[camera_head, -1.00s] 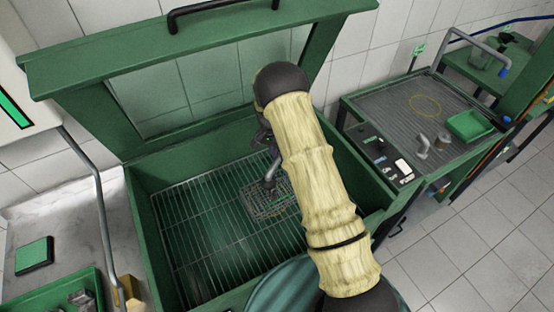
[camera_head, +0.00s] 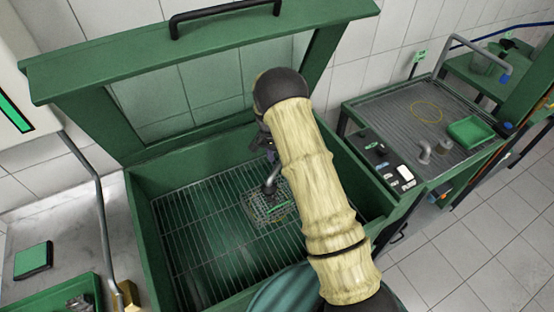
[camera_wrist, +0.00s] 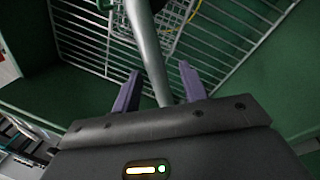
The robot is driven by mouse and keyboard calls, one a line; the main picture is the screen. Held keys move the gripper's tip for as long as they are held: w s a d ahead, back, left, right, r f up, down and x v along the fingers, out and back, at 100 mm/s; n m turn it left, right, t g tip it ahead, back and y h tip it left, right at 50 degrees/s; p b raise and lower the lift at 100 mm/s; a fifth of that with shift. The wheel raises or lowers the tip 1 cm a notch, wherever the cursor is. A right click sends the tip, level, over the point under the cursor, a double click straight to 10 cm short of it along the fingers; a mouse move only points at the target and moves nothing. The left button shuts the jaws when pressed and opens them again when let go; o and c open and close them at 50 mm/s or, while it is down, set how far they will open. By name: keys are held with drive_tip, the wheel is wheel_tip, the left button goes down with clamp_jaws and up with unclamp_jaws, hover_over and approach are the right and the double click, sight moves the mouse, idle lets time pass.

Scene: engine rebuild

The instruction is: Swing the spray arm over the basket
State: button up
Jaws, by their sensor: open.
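The spray arm (camera_head: 272,180) is a grey bent tube inside the green washer tub. Its lower end is over the wire basket (camera_head: 256,212), which sits on the rack. In the wrist view the tube (camera_wrist: 150,55) runs between the two purple fingers of my gripper (camera_wrist: 158,68). The fingers are apart, with a gap on each side of the tube. The basket (camera_wrist: 180,14) shows beyond them at the top. In the head view my gripper (camera_head: 262,146) is partly hidden by my forearm, which also covers the tube's upper part.
The washer's lid (camera_head: 200,50) stands open at the back. The tub's slatted rack (camera_head: 200,245) is bare left of the basket. A bench (camera_head: 400,105) with a green tray (camera_head: 470,131) stands at right. A grey rail (camera_head: 100,205) rises at left.

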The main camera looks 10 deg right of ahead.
wheel_tip(320, 180, up, 7)
drive_tip(key=a+b, duration=0.1)
drive_tip(key=shift+w+b, duration=0.3)
drive_tip(key=shift+b, duration=0.05)
drive_tip(key=shift+f, duration=0.1)
idle(0.5)
drive_tip(key=s+d+r+n+t+y, duration=0.1)
drive_tip(key=s+r, duration=0.5)
drive_tip(key=s, duration=0.7)
drive_tip(key=s+d+r+n+t, duration=0.3)
drive_tip(key=s+r+n, duration=0.3)
drive_tip(key=s, duration=0.7)
drive_tip(key=shift+s+d+n+y, duration=0.15)
drive_tip(key=shift+s+n+y, duration=0.15)
drive_tip(key=shift+s+y, duration=0.1)
drive_tip(key=shift+r, duration=0.1)
